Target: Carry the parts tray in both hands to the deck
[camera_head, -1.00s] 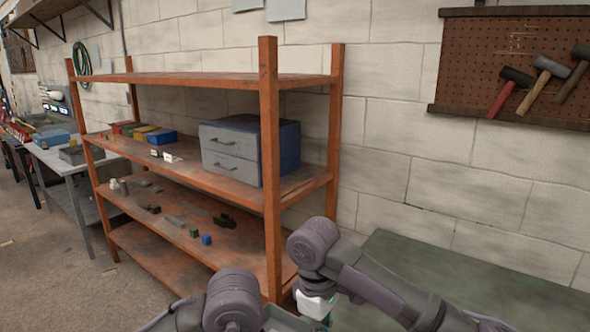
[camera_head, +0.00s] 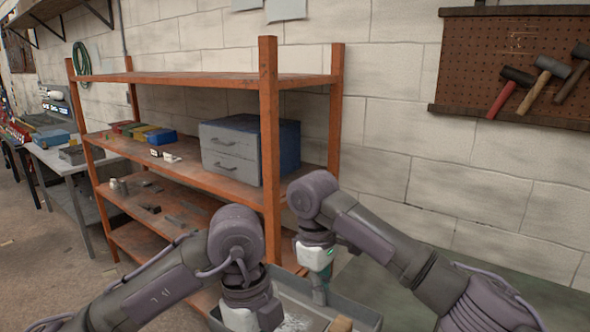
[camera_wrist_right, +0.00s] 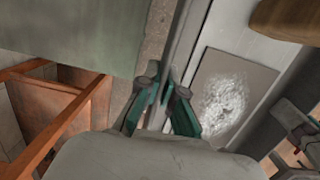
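The parts tray (camera_head: 352,304) is a grey, shallow, walled tray at the bottom of the head view, partly cut off by the frame. It also shows in the right wrist view (camera_wrist_right: 222,32). My right gripper (camera_head: 320,292) is shut on the tray's wall; its teal fingers (camera_wrist_right: 166,90) straddle the rim. My left gripper (camera_head: 252,325) is at the opposite side of the tray, its fingertips hidden in the head view; a teal finger of it (camera_wrist_right: 290,115) shows at the right of the wrist view. A wooden block (camera_head: 341,325) and a pale speckled patch (camera_wrist_right: 225,100) lie in the tray.
An orange shelf rack (camera_head: 270,150) stands close ahead, with a blue-grey drawer box (camera_head: 232,150) on it. A bare green surface (camera_head: 500,290) lies at the right, by the wall. A grey table (camera_head: 60,160) stands at far left. Hammers (camera_head: 545,75) hang on a pegboard.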

